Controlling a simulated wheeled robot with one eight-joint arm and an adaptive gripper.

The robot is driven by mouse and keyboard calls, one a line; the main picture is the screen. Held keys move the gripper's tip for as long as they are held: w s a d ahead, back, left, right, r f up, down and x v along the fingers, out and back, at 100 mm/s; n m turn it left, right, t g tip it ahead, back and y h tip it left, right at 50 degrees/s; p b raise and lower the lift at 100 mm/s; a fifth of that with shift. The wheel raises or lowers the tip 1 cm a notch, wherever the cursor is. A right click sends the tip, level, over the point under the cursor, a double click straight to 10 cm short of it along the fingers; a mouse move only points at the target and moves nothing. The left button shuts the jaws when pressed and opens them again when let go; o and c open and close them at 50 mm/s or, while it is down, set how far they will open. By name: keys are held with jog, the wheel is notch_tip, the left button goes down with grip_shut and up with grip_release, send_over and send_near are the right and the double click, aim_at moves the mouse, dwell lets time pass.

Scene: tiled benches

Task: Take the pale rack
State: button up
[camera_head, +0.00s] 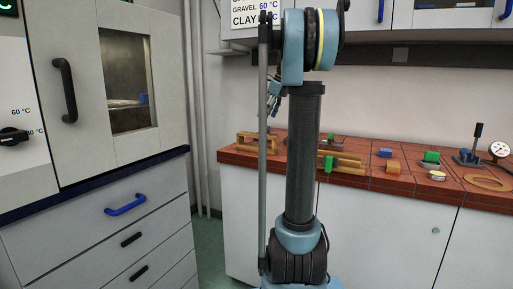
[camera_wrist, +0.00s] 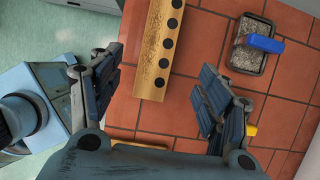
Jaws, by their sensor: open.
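In the wrist view a pale yellow-brown rack (camera_wrist: 151,68) with a row of dark round holes lies on the red tiles, running up out of the top edge. My gripper (camera_wrist: 160,92) is open and empty, its two dark fingers wide apart. The rack's near end shows in the gap between them, apart from both fingers. In the head view a light wooden rack (camera_head: 243,142) stands at the bench's left end and another wooden piece (camera_head: 350,168) lies right of my arm. I cannot tell which matches the wrist view.
A grey tray (camera_wrist: 236,66) of gravel with a blue block is right of the rack. A yellow piece (camera_wrist: 251,131) sits by the right finger. An oven cabinet (camera_head: 80,100) stands left.

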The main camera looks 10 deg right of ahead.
aim_at(258, 134)
jog(key=x, duration=0.8)
jog(key=shift+s, duration=0.1)
jog(key=shift+x, duration=2.65)
jog(key=shift+r, duration=0.1)
jog(key=c, duration=1.3)
